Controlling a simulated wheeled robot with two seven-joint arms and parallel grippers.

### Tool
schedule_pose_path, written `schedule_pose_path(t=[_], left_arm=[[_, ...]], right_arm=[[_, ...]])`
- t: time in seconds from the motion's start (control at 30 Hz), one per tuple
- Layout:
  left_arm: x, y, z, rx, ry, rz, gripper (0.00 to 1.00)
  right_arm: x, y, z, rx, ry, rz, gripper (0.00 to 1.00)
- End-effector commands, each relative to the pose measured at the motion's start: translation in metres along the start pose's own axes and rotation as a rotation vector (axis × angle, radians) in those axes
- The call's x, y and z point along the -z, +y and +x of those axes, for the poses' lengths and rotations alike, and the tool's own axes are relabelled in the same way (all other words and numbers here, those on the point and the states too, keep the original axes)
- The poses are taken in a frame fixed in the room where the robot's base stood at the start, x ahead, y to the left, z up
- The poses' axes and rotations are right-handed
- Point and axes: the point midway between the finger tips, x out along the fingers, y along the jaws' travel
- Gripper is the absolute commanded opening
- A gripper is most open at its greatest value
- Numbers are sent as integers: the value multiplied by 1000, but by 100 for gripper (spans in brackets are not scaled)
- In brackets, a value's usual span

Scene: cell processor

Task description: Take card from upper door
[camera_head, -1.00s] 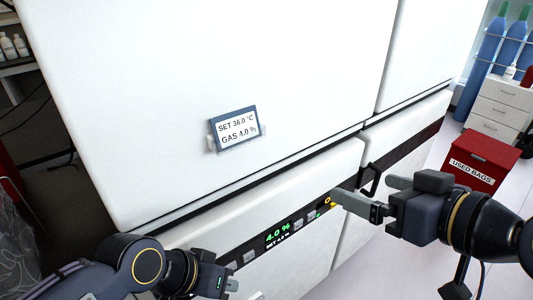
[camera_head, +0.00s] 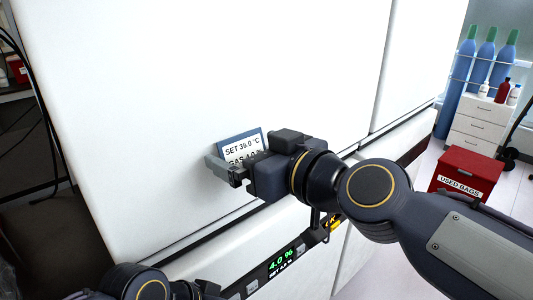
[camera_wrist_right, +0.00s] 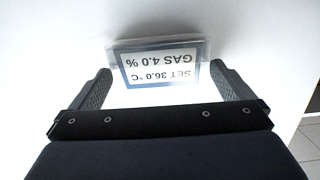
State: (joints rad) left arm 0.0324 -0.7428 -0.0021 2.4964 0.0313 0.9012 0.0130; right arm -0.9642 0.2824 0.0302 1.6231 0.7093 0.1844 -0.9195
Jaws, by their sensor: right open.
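The card (camera_head: 240,147) has a blue border and reads "SET 36.0 °C" and "GAS 4.0 %". It sits in a clear holder on the white upper door (camera_head: 200,70). In the right wrist view the card (camera_wrist_right: 158,70) shows upside down, between the two fingers. My right gripper (camera_head: 228,172) is open in front of the card and hides its lower right part. In the wrist view one finger of the right gripper (camera_wrist_right: 160,88) lies on each side of the card, with gaps. My left arm shows at the bottom left; its fingertips are not visible.
Below the door is a panel with a green "4.0 %" display (camera_head: 281,260). A red "USED BAGS" bin (camera_head: 466,172), a white drawer unit (camera_head: 478,125) and blue gas cylinders (camera_head: 485,60) stand at the right, apart from the door.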

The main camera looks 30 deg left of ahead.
Motion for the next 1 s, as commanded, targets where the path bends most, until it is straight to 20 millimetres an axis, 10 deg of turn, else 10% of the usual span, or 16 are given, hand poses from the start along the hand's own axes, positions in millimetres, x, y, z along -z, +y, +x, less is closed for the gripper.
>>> schedule_pose_path(t=[0.37, 0.7, 0.77, 0.8, 1.0], left_arm=[[0, 0, 0, 0, 0, 0, 0], [0, 0, 0, 0, 0, 0, 0], [0, 0, 0, 0, 0, 0, 0], [0, 0, 0, 0, 0, 0, 0], [0, 0, 0, 0, 0, 0, 0]], right_arm=[[0, 0, 6, 0, 0, 0, 99], [0, 0, 6, 1, 0, 0, 55], [0, 0, 6, 1, -1, 0, 55], [0, 0, 6, 0, -1, 0, 72], [0, 0, 6, 1, -1, 0, 46]])
